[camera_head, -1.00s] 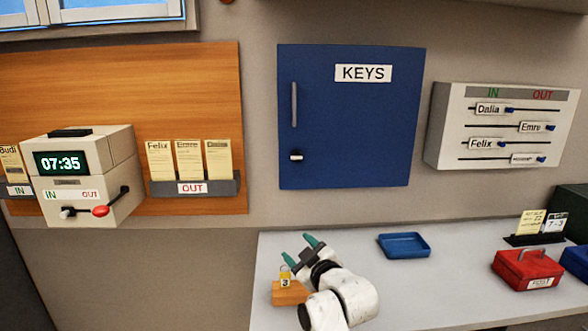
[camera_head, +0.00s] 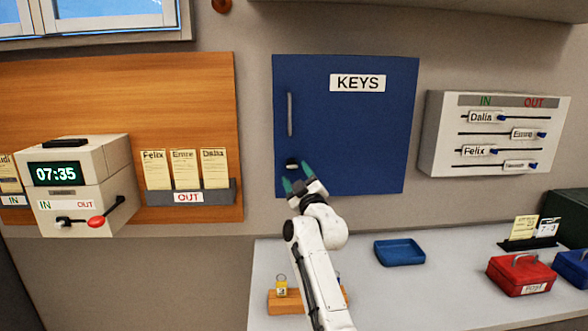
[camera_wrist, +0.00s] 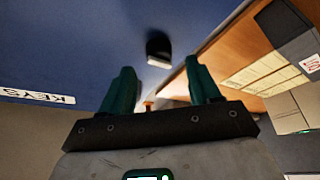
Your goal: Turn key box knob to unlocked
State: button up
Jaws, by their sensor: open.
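The blue key box (camera_head: 345,125) hangs on the wall, its door shut, with a white KEYS label and a grey vertical handle. Its small dark knob (camera_head: 292,165) sits at the lower left of the door, partly covered by my gripper. My gripper (camera_head: 296,181) is open and empty, its green fingers just below the knob. In the wrist view the knob (camera_wrist: 158,48) shows dark with a pale end, beyond and between the fingertips of my gripper (camera_wrist: 160,82), apart from them. I cannot tell the knob's exact turn position.
On the desk (camera_head: 400,300) are a wooden block (camera_head: 286,303) with a yellow tag, a blue tray (camera_head: 399,252) and a red box (camera_head: 520,274). A time clock (camera_head: 85,187) and card rack (camera_head: 188,194) are at left; an in/out board (camera_head: 495,134) is at right.

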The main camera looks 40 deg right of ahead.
aim_at(293, 168)
jog(key=shift+x, duration=1.55)
jog(key=c, duration=1)
